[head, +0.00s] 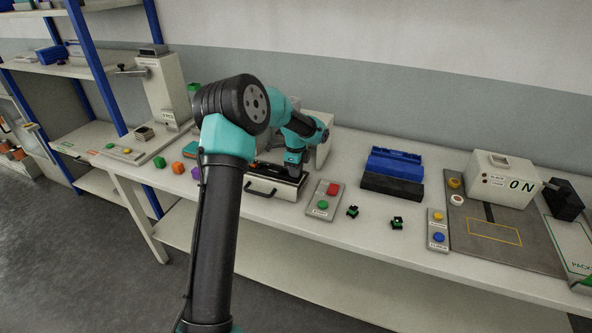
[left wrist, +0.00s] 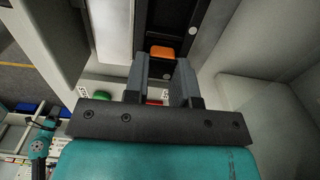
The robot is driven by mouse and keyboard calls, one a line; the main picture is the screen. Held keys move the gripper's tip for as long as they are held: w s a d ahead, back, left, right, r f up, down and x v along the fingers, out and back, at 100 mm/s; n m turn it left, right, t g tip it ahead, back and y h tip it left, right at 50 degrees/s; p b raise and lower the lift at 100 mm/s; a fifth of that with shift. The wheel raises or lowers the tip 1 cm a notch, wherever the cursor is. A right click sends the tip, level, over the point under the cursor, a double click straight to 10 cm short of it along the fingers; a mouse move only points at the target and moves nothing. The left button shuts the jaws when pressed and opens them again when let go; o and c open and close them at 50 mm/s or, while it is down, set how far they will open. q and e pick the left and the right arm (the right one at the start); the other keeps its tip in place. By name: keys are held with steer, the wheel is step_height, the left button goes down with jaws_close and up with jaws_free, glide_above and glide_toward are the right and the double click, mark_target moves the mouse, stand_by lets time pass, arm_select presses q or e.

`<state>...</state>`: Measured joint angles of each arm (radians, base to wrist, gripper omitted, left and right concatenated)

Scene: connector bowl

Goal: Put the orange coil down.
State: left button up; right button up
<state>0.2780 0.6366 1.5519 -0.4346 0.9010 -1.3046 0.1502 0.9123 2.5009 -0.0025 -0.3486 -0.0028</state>
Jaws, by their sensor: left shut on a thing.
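The orange coil (left wrist: 162,53) is a small orange block at the tips of my left gripper's grey fingers in the left wrist view. My left gripper (left wrist: 162,60) is shut on it, over a dark slot or channel. In the head view my left gripper (head: 293,168) points down over the black-topped drawer unit (head: 273,189) of the machine. The coil cannot be made out clearly there, because the gripper and arm block the view. My right gripper does not show.
A red and green button panel (head: 324,198) stands right of the drawer. Farther right are two green-black connectors (head: 352,211) and a blue bin (head: 395,164). Pale machine walls (left wrist: 262,95) flank the gripper.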

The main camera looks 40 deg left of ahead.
arm_select(q)
steer(key=shift+f, duration=0.1)
steer(key=o, duration=0.9)
step_height(320, 180, up, 12)
stand_by(0.6)
